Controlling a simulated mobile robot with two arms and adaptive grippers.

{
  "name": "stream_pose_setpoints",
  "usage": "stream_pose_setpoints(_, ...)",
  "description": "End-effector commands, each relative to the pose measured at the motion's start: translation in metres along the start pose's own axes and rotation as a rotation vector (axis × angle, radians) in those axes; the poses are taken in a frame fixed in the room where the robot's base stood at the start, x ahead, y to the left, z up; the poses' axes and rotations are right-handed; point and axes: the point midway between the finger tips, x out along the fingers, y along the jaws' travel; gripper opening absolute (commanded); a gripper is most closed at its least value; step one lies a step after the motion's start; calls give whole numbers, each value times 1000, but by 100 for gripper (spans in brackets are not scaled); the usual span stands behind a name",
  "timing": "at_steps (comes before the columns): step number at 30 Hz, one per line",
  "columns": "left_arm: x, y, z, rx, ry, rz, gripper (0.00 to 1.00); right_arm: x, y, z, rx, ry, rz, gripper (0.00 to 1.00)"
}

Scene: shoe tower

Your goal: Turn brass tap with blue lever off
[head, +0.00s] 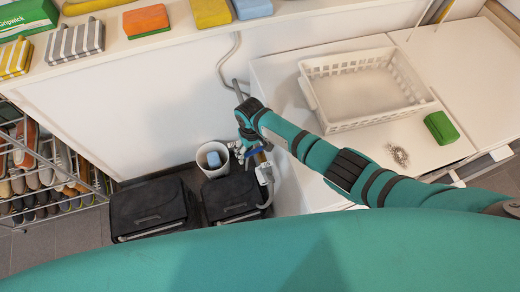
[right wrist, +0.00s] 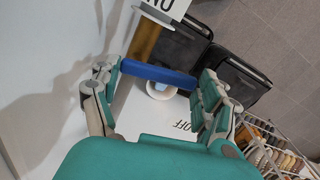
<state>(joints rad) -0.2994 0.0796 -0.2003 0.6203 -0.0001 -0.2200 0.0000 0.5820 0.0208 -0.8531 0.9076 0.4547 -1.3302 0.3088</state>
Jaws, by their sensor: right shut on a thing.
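My right gripper (head: 247,143) is low by the white wall, at the end of the teal arm. In the right wrist view its two fingers (right wrist: 155,82) are at either end of the blue lever (right wrist: 158,73), shut on it. The lever lies across the picture, between a white "ON" label (right wrist: 165,10) at the top and the "OFF" lettering (right wrist: 183,126) below. A brass-coloured part of the tap (right wrist: 146,40) shows just above the lever. In the head view the gripper hides most of the tap. My left gripper is not in view.
A white bucket (head: 202,159) with a blue thing in it and two dark bags (head: 150,206) stand near the gripper. A shoe rack (head: 75,170) is at the left. A white basket (head: 315,92) and a green block (head: 440,127) sit on the white counter (head: 280,75).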

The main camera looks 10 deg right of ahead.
Motion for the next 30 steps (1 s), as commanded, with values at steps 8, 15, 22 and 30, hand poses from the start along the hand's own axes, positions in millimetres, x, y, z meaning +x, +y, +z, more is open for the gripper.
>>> stream_pose_setpoints(8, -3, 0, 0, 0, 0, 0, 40, 0, -5, -7, 129, 0, 0, 20)
stream_pose_setpoints(15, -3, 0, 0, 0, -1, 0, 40, 0, -6, -9, 175, 2, 1, 20)
stream_pose_setpoints(22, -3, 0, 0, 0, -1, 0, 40, 0, -6, -10, 184, 3, 1, 20)
stream_pose_setpoints(30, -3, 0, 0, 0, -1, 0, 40, 0, -6, -10, 185, 3, 1, 86)
